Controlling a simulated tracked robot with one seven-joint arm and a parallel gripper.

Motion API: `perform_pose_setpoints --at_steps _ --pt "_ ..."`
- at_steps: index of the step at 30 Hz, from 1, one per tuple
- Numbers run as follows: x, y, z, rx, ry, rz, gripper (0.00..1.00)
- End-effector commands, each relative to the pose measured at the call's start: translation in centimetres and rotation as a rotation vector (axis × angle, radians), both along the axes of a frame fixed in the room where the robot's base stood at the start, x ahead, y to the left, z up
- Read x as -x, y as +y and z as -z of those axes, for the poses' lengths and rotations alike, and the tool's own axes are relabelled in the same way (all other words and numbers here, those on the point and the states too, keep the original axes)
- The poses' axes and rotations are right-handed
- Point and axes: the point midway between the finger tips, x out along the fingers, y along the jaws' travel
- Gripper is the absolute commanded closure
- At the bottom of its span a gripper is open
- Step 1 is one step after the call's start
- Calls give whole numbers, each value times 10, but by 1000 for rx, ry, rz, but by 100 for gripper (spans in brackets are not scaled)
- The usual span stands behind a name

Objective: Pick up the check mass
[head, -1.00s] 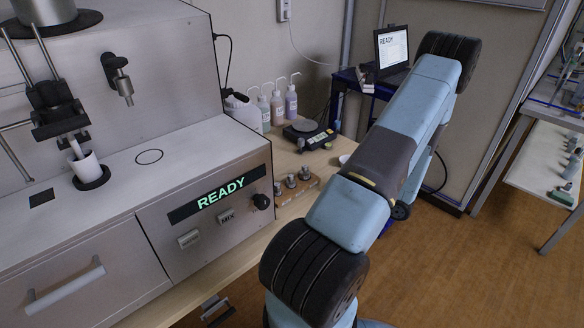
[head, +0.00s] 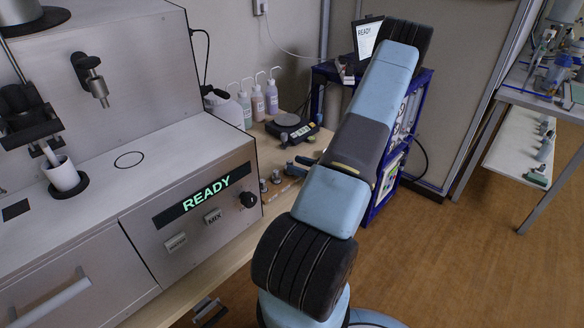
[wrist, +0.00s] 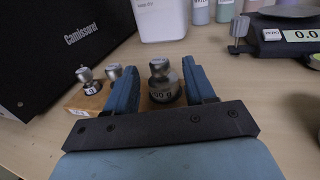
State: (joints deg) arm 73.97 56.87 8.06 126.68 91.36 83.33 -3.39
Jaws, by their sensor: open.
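Several metal masses with knobs stand in a wooden block (wrist: 75,102) beside the analyser. In the wrist view the largest-looking check mass (wrist: 160,84) carries a label of which "00 g" can be read. My gripper (wrist: 162,68) is open, with one blue finger on each side of this mass; I cannot tell if either finger touches it. Two smaller-looking masses (wrist: 88,82) (wrist: 115,74) stand to the left, partly behind the left finger.
The analyser (head: 200,205) with its READY display stands left of the block. A balance (head: 292,128) reading 0.0 (wrist: 305,35) and several bottles (head: 257,100) stand behind. A white container (wrist: 160,18) is beyond the block. Bare bench lies to the right.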

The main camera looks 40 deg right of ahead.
Motion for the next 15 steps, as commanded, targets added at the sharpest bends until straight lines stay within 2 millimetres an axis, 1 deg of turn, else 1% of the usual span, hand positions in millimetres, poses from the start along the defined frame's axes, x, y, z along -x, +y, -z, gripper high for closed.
perform_pose_setpoints --at_steps 3,7,10,15 --pt "-17 6 -2 1 0 -4 46" --pt "-32 11 -1 1 -1 -2 46" --pt "-37 13 -1 1 -1 -2 46" --pt "-37 13 -1 1 0 -2 46"
